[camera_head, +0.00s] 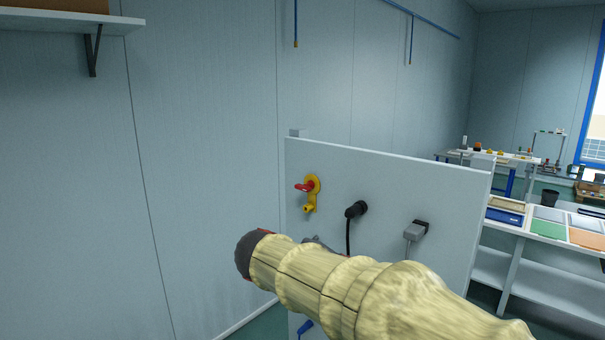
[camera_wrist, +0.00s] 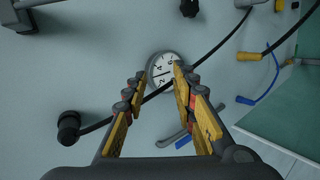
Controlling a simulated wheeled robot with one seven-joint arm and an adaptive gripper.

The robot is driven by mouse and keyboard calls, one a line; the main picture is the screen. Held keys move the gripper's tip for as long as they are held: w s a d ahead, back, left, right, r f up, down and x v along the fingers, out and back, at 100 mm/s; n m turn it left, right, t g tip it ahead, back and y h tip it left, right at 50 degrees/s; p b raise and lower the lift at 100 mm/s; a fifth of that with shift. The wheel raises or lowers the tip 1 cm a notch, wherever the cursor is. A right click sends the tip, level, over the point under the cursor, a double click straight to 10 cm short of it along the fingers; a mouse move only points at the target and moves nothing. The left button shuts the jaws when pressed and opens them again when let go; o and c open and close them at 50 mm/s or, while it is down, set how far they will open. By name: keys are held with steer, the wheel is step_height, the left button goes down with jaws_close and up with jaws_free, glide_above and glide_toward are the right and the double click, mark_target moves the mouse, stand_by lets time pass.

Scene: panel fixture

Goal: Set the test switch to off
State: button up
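No part in view is plainly marked as the test switch. A red handle on a yellow plate (camera_head: 311,186) sits at the upper left of the panel (camera_head: 390,175) in the head view; I cannot read any marking on it. In the wrist view, my gripper (camera_wrist: 160,76) is open with nothing between its yellow-padded fingers. A round white dial (camera_wrist: 160,66) with black numbers lies beyond the fingertips, partly covered by the right finger and crossed by a black cable.
A black plug with a cable (camera_head: 355,209) and a grey plug (camera_head: 415,231) are on the panel. In the wrist view a black round fitting (camera_wrist: 68,126), a yellow connector (camera_wrist: 248,56) and a blue cable (camera_wrist: 250,99) surround the dial. Benches (camera_head: 545,228) stand behind right.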

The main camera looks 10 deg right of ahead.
steer(key=w+a+r+n+t+h+p, duration=0.1)
steer(key=w+a+r+t+h+p, duration=0.2)
steer(key=w+r, duration=0.45)
steer(key=n+t+h+p, duration=0.1)
steer(key=t+h+p, duration=0.1)
steer(key=p, duration=0.2)
glide_toward(302, 186)
steer(key=x, duration=1)
steer(key=shift+f+p, duration=0.35)
steer(key=shift+c, duration=1)
jaws_close()
